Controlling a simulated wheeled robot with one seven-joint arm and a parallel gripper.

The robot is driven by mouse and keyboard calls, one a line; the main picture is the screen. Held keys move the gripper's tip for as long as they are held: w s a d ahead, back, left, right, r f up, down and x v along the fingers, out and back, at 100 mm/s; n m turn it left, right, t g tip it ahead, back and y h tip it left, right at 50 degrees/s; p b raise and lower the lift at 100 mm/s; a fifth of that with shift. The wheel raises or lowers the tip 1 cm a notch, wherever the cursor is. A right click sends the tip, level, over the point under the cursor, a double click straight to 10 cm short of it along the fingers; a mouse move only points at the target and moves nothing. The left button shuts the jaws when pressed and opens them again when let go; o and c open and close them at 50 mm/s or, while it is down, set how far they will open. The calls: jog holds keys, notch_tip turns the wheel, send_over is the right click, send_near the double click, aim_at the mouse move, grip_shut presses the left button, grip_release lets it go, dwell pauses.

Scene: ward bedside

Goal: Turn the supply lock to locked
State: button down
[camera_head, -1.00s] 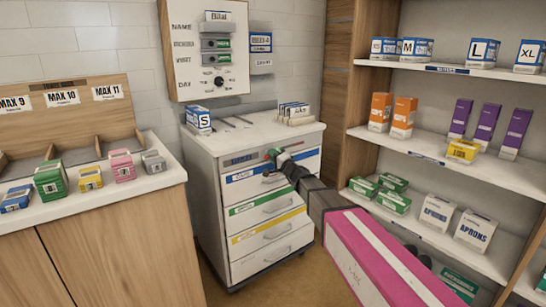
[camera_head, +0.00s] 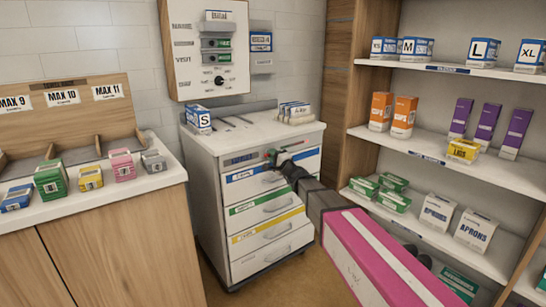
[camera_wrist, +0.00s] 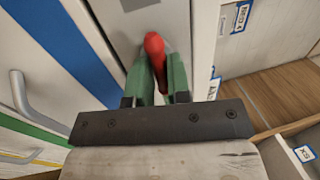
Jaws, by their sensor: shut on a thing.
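The supply lock's red handle (camera_wrist: 154,48) shows in the wrist view, in front of a grey plate (camera_wrist: 140,5) on the cabinet front. My gripper (camera_wrist: 160,75) has its green fingers closed on the red handle, one on each side. In the head view my gripper (camera_head: 276,156) is at the top drawer of the white cabinet (camera_head: 212,220), near its right side. My arm hides part of the drawer front, and the lock's markings cannot be read.
Below the lock are drawers with blue, green and yellow stripes and grey handles (camera_wrist: 35,110). A box marked S (camera_head: 199,120) stands on the cabinet top. Supply shelves (camera_head: 440,150) stand at right, and a wooden counter (camera_head: 100,240) at left.

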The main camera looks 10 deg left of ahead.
jog(key=c, duration=1.1)
grip_release()
jog(key=v, duration=1)
jog(key=shift+s+d, duration=0.25)
jog(key=shift+d, duration=0.1)
jog(key=shift+f, duration=0.15)
jog(key=s+d+f+n+g+h, duration=0.2)
jog(key=s+d+f+n+g, duration=0.45)
jog(key=d+f, duration=0.35)
jog(key=s+d+f+g+h, duration=0.2)
jog(key=s+d+f+h, duration=0.2)
jog(key=d, duration=0.4)
jog(key=s+d+f+n+g+h, duration=0.1)
jog(key=s+d+f+g+h, duration=0.1)
jog(key=d+f, duration=0.4)
jog(key=s+d+f+n+g+h, duration=0.1)
jog(key=s+d+f+h, duration=0.4)
jog(key=d, duration=0.7)
jog(key=shift+s+d+f+g+h, duration=0.3)
jog(key=shift+s+g+h, duration=0.1)
jog(key=shift+g+h, duration=0.6)
